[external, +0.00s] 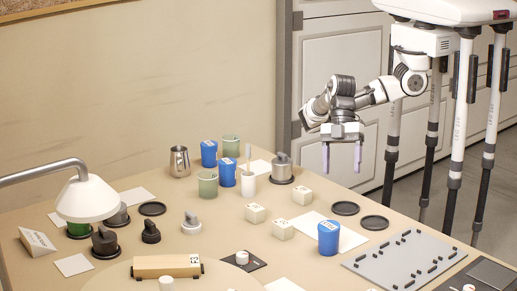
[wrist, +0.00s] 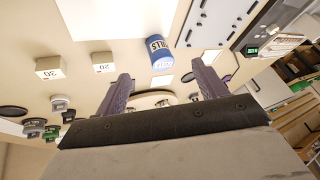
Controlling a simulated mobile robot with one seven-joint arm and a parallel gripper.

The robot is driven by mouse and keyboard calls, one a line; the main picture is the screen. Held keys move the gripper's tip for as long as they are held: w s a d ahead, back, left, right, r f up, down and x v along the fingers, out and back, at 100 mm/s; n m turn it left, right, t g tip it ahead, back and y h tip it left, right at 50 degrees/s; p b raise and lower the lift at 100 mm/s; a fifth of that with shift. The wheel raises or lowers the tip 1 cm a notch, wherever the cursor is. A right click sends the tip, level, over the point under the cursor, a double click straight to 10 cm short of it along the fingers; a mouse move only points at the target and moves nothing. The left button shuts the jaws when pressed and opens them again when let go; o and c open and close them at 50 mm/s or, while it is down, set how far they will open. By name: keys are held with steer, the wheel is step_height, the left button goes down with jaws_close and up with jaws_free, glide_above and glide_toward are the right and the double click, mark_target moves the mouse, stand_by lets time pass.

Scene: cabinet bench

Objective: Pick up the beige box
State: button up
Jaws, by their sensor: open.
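Three small beige boxes stand on the table in the external view: a left one (external: 255,214), a front one (external: 283,230) and a back right one (external: 302,196). Two show in the wrist view, one marked 30 (wrist: 49,67) and one marked 20 (wrist: 103,62). I cannot tell which one the task names. My gripper (external: 341,158) is open and empty, fingers pointing down, above and behind the boxes near the table's far right edge. Its two fingers (wrist: 161,82) show apart in the wrist view, touching nothing.
A blue cup (external: 328,238) stands on a white sheet (external: 350,239) near the boxes; it also shows in the wrist view (wrist: 159,54). Black discs (external: 345,208) lie to the right. A lamp (external: 87,199) is at left.

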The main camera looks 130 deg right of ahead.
steer(key=s+d+f+m+g+h, duration=0.1)
steer(key=d+m+g+h, duration=0.1)
steer(key=d, duration=0.7)
steer(key=s+d+f+m+g+h, duration=0.1)
steer(key=d+f+m+g+h, duration=0.1)
steer(key=d, duration=0.7)
glide_above(301, 190)
steer(key=f, duration=0.7)
steer(key=shift+w+a+f, duration=0.1)
steer(key=shift+a+f, duration=0.15)
steer(key=shift+f, duration=0.1)
steer(key=shift+d+f+p, duration=0.15)
steer(key=shift+f+p, duration=0.05)
steer(key=shift+f, duration=1.25)
steer(key=shift+d+f+p, duration=0.1)
steer(key=shift+f+p, duration=0.1)
steer(key=shift+f, duration=1.25)
steer(key=shift+c, duration=0.3)
steer(key=c, duration=1)
steer(key=shift+c, duration=0.2)
steer(key=shift+r, duration=0.15)
